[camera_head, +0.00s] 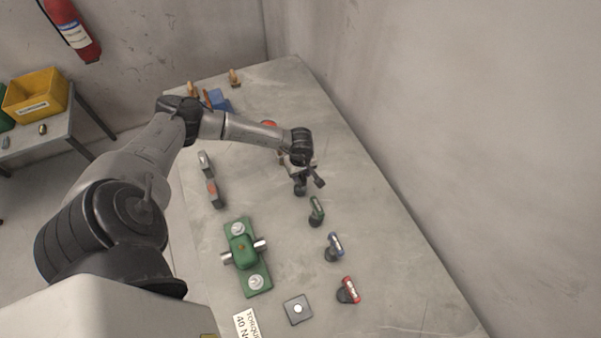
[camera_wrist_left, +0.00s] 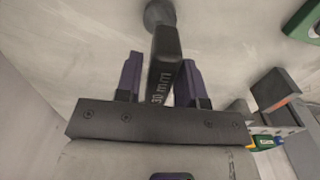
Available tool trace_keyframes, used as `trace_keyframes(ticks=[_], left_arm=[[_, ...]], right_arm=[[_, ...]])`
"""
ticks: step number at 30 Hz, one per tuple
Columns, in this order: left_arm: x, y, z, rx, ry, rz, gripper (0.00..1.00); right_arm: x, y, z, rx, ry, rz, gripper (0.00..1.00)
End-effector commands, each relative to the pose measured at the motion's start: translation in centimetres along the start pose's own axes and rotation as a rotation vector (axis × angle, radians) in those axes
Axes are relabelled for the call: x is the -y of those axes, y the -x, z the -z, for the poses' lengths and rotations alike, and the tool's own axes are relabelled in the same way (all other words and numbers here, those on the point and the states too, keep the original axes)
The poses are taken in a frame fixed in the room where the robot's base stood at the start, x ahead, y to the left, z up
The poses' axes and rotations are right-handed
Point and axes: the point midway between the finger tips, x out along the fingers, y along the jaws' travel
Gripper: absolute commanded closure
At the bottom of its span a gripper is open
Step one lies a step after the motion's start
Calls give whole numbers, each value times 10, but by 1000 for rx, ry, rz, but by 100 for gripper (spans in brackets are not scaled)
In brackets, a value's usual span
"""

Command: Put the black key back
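The black key (camera_wrist_left: 165,65), marked "30 mm", stands between the two fingers of my left gripper (camera_wrist_left: 160,85) in the left wrist view. In the head view my left gripper (camera_head: 305,184) is above the table, just beyond the green key (camera_head: 316,211). The black key is hard to separate from the dark fingers there. My right gripper is in neither view.
A blue key (camera_head: 334,246) and a red key (camera_head: 348,291) continue the row on the table (camera_head: 390,270). A green device (camera_head: 243,256), a square block (camera_head: 298,309) and a torque sign (camera_head: 246,324) lie nearer. The table's right side is clear, beside a wall.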

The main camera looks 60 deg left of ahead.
Motion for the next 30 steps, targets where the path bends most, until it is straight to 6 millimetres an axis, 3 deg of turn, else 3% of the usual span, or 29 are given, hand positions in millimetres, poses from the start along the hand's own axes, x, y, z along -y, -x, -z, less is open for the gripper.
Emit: trace_keyframes(ticks=[4,15,30], left_arm=[[0,0,0,0,0,0,51],[0,8,1,-1,0,-2,51],[0,94,1,-2,0,-3,51]], right_arm=[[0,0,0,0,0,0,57],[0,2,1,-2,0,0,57],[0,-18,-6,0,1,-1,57]])
